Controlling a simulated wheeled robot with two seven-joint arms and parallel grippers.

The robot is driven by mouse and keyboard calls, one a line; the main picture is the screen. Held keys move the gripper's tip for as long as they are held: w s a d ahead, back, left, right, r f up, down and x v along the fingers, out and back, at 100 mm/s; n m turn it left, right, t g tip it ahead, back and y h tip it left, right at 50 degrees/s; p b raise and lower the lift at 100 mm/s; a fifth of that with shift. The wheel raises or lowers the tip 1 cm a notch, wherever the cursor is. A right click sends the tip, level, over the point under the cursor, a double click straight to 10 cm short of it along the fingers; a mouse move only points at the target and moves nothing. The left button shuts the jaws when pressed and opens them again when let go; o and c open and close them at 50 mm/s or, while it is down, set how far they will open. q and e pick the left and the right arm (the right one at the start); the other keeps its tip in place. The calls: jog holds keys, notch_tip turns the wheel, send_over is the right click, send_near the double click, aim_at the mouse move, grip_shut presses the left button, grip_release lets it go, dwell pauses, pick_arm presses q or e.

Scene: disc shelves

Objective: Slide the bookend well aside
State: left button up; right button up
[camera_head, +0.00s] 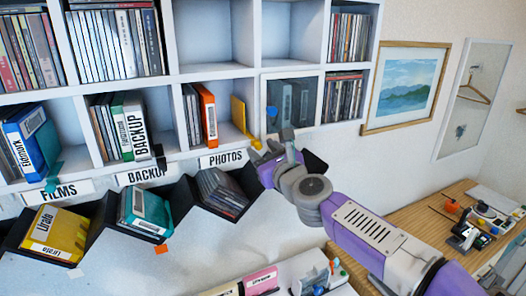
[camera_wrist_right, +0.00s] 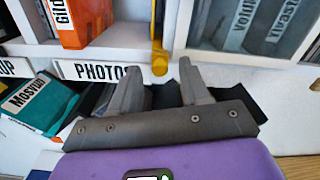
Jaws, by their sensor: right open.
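A yellow bookend (camera_head: 240,115) stands in the compartment above the PHOTOS label, to the right of an orange case (camera_head: 208,112) and apart from it. My right gripper (camera_head: 270,149) is open just in front of that compartment, near the bookend's front end. In the right wrist view the bookend (camera_wrist_right: 157,35) shows beyond and between the fingertips (camera_wrist_right: 158,66), with no visible grip on it. A teal bookend (camera_head: 53,176) stands at FILMS and a black one (camera_head: 158,156) at BACKUP. My left gripper is out of view.
A glass-fronted compartment (camera_head: 291,104) adjoins on the right. Dark slanted bins (camera_head: 180,200) with cases lie below the labels. The PHOTOS compartment has bare floor between the orange case and the bookend. A desk (camera_head: 430,230) with small items stands at right.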

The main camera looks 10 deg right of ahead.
jog(key=s+d, duration=0.1)
jog(key=s, duration=0.6)
jog(key=shift+d+b, duration=0.2)
jog(key=shift+b, duration=0.1)
